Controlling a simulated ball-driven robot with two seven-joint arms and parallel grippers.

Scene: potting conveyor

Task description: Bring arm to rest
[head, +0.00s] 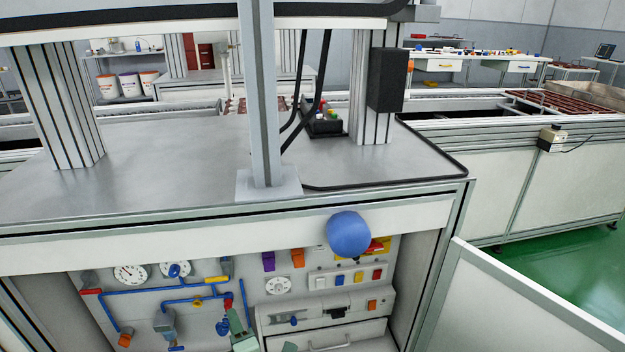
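My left gripper (264,337) shows only in part at the bottom edge of the head view. Two pale green finger pieces stand apart there, with the cabinet front visible between them, and nothing shows held. It is in front of the lower panel, just left of the drawers (330,338). The rest of the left arm is out of view below. My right gripper is not in view.
A panel with blue pipes (125,292), gauges (130,274) and coloured switches (359,277) lies under the metal worktop (190,165). A blue ball (348,235) sits before the worktop's front edge. A white panel (510,300) stands at right. Green floor (575,255) shows beyond.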

